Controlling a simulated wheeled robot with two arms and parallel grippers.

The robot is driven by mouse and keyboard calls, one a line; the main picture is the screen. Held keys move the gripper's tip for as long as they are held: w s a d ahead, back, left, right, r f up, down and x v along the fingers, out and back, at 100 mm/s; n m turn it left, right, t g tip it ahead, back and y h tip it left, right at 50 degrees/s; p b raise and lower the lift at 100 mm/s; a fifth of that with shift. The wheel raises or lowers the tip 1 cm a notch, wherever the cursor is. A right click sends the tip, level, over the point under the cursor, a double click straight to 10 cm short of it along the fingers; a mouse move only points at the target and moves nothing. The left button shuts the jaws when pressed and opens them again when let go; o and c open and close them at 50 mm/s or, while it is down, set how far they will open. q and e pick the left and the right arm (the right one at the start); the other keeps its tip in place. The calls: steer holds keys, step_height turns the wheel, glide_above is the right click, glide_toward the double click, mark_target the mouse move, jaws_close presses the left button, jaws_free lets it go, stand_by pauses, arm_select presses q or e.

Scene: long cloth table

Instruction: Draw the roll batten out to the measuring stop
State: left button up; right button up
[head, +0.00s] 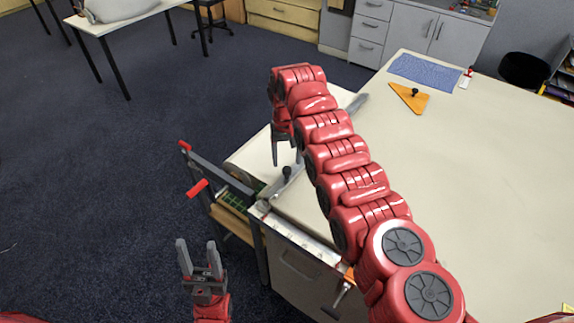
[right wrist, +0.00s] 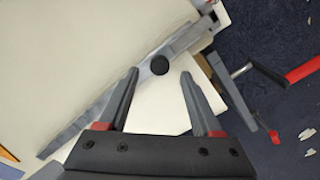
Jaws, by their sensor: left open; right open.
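The roll batten is a long grey bar (head: 354,106) across the pale cloth at the table's left end, partly hidden by my right arm. It carries a black round knob (head: 287,171). In the right wrist view the bar (right wrist: 100,104) runs diagonally and its knob (right wrist: 160,65) appears between my open fingertips, slightly beyond them. My right gripper (head: 283,150) points down near the knob, empty; I cannot tell its height above it. My left gripper (head: 199,243) is open and empty, off the table's near left side. A marked scale (head: 305,240) runs along the near edge; I cannot identify the stop surely.
A roll stand with red-ended handles (head: 197,188) juts from the table's left end. An orange piece with a clamp handle (head: 342,298) is at the near edge. An orange triangle (head: 409,98) and blue cloth (head: 427,71) lie far back. The table's right side is clear.

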mark_target(287, 169)
step_height(287, 169, down, 3)
steer(key=shift+s+r, duration=0.1)
steer(key=shift+f, duration=0.5)
jaws_close()
stand_by(1.0)
